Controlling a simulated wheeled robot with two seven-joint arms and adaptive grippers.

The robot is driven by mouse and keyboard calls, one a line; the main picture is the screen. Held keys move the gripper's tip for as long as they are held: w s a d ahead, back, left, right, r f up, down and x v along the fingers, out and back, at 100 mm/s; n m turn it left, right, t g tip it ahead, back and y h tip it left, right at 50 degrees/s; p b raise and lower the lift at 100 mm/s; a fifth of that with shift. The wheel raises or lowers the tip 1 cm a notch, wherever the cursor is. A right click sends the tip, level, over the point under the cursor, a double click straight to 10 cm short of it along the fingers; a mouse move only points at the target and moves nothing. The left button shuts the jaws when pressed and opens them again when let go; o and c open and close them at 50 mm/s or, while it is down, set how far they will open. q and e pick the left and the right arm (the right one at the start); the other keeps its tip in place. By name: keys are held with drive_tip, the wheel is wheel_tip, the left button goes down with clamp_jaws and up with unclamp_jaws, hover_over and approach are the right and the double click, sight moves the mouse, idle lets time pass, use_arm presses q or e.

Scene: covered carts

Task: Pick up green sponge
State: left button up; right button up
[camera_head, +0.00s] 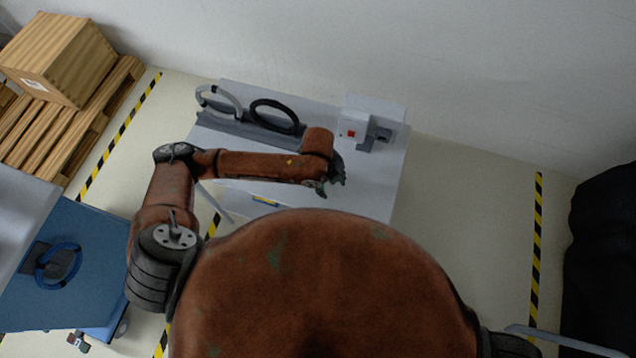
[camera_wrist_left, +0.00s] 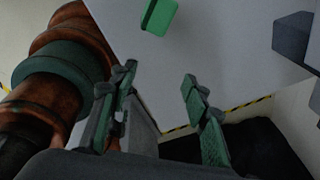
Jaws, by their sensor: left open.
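The green sponge (camera_wrist_left: 158,16) lies on the light grey cart top (camera_wrist_left: 225,42) at the top edge of the left wrist view, partly cut off by the frame. In the head view I cannot make it out; my left arm may cover it. My left gripper (camera_head: 332,184) is over the middle of the grey cart top. In the left wrist view its two fingers (camera_wrist_left: 159,76) are spread with nothing between them. The sponge is apart from the fingers, beyond their tips. My right gripper does not show.
On the cart stand a dark rack with a grey ring (camera_head: 218,97) and a black ring (camera_head: 274,113), and a white box with a red button (camera_head: 351,133). A blue cart (camera_head: 95,265) is at left, a wooden crate (camera_head: 60,58) on a pallet behind. Cart top right of my gripper is clear.

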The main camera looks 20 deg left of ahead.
use_arm(q)
drive_tip(key=shift+m+y, duration=0.9)
drive_tip(key=a, duration=0.1)
drive_tip(key=w+a, duration=0.1)
drive_tip(key=a, duration=0.1)
drive_tip(key=w+a, duration=0.1)
drive_tip(key=a, duration=0.1)
drive_tip(key=shift+r, duration=0.15)
drive_tip(key=shift+a, duration=0.2)
wheel_tip(320, 180, down, 2)
drive_tip(key=shift+f, duration=0.1)
drive_tip(key=f, duration=0.3)
drive_tip(key=w+f, duration=0.1)
drive_tip(key=f, duration=0.1)
drive_tip(key=shift+f, duration=0.3)
drive_tip(key=shift+s, duration=0.1)
drive_tip(key=c, duration=1)
drive_tip(key=shift+r, duration=0.1)
